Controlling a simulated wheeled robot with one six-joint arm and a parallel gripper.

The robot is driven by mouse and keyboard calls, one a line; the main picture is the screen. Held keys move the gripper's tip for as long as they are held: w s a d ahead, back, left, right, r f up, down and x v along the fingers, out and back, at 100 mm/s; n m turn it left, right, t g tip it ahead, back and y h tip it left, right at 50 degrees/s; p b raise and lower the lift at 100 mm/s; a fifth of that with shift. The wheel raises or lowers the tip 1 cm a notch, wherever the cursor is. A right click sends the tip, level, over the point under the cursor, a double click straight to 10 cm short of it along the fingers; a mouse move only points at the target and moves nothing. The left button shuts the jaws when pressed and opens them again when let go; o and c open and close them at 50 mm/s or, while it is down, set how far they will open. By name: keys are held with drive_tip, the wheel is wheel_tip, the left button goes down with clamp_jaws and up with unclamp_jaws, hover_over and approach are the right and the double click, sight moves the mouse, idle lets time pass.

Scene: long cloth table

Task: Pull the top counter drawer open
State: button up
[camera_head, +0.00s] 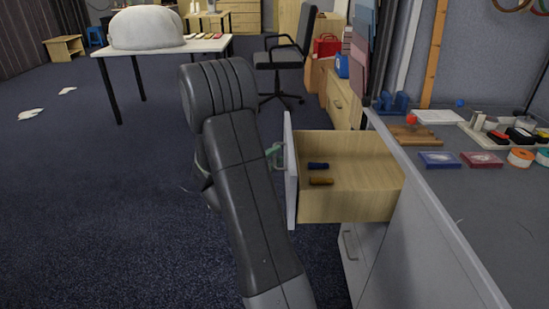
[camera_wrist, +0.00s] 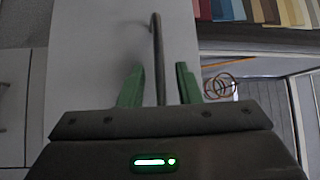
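The top counter drawer (camera_head: 345,205) stands pulled well out from the grey counter, its pale wooden inside showing. Its light front panel (camera_head: 291,180) faces left and also fills the middle of the wrist view (camera_wrist: 85,60). My gripper (camera_head: 274,151) is at the outer side of this front. In the wrist view, the green fingers of my gripper (camera_wrist: 158,72) stand apart on either side of the bar handle (camera_wrist: 157,40), with a visible gap on both sides. A dark blue item (camera_head: 318,166) and a brown item (camera_head: 321,181) lie in the drawer.
The counter top (camera_head: 480,205) at right holds small boxes, tape rolls and a tray. A lower drawer handle (camera_head: 348,245) shows below. An office chair (camera_head: 283,58) and a white table (camera_head: 190,47) stand farther back.

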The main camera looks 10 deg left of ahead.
drive_tip(key=p+v, duration=0.1)
drive_tip(key=v, duration=1.2)
drive_tip(key=shift+s+a+p, duration=0.3)
drive_tip(key=shift+f, duration=0.15)
drive_tip(key=b+x, duration=0.1)
drive_tip(key=x, duration=1.3)
drive_tip(key=shift+d+b, duration=0.15)
drive_tip(key=shift+b, duration=0.15)
